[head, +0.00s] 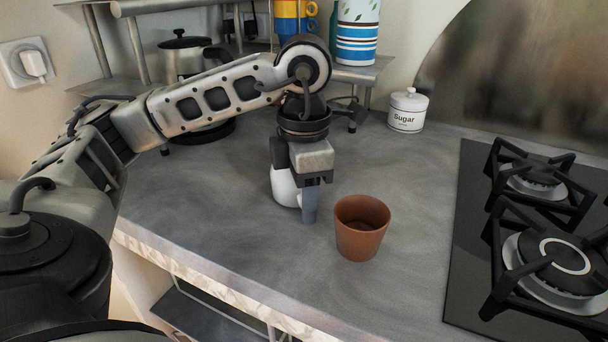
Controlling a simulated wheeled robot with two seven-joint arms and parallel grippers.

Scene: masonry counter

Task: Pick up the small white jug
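The small white jug (284,187) stands on the grey counter, left of a terracotta pot. My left gripper (309,207) points down right at the jug and covers part of it. One grey finger shows at the jug's right side, with its tip low near the counter. The other finger is hidden, so I cannot tell whether the gripper is closed on the jug or only around or beside it. My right gripper is not in view.
The terracotta pot (361,228) stands close to the right of my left gripper. A black gas hob (467,240) is at the right. A sugar jar (407,111) and a metal shelf (366,72) are at the back. The counter's front edge is near.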

